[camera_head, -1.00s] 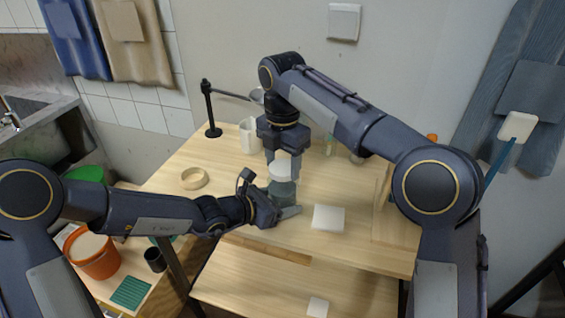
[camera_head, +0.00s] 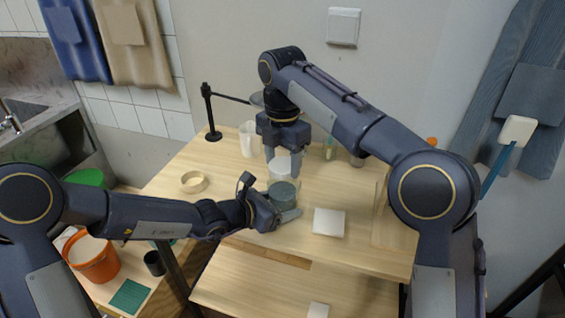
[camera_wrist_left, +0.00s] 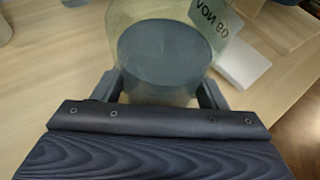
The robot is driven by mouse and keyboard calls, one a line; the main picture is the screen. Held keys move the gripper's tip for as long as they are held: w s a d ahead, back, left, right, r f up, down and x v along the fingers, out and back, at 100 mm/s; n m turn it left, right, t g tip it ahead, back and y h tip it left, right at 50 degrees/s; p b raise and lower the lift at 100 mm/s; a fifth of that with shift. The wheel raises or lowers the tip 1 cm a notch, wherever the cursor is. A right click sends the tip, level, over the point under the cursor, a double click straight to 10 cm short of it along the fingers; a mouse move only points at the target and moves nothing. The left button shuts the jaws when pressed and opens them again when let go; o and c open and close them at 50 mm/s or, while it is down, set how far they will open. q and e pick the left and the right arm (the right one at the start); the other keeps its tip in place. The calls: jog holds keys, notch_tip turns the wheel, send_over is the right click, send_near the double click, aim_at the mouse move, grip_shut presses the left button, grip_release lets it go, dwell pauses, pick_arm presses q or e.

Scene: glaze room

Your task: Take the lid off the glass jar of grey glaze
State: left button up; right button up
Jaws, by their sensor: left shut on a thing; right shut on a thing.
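The glass jar (camera_head: 283,193) of grey glaze stands upright on the wooden table, with the glaze in its lower part. In the left wrist view the clear jar (camera_wrist_left: 125,30) shows dark grey glaze (camera_wrist_left: 165,52) and part of a printed label (camera_wrist_left: 210,20). My left gripper (camera_head: 280,212) is shut around the jar low down, from the left. The pale lid (camera_head: 282,165) is between the fingers of my right gripper (camera_head: 283,168), which points down over the jar. A clear band shows below the lid; whether the lid is fully clear of the rim is hard to tell.
A white square tile (camera_head: 329,222) lies right of the jar. A wooden ring (camera_head: 194,182) lies to the left. A white jug (camera_head: 249,139) and a black stand (camera_head: 209,112) are at the back. A lower shelf (camera_head: 270,275) is in front.

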aim_at(283, 165)
jog(key=shift+r, duration=0.25)
jog(key=shift+r, duration=2)
pick_arm(q)
jog(key=o, duration=2)
jog(key=shift+c, duration=0.2)
jog(key=shift+a, duration=0.1)
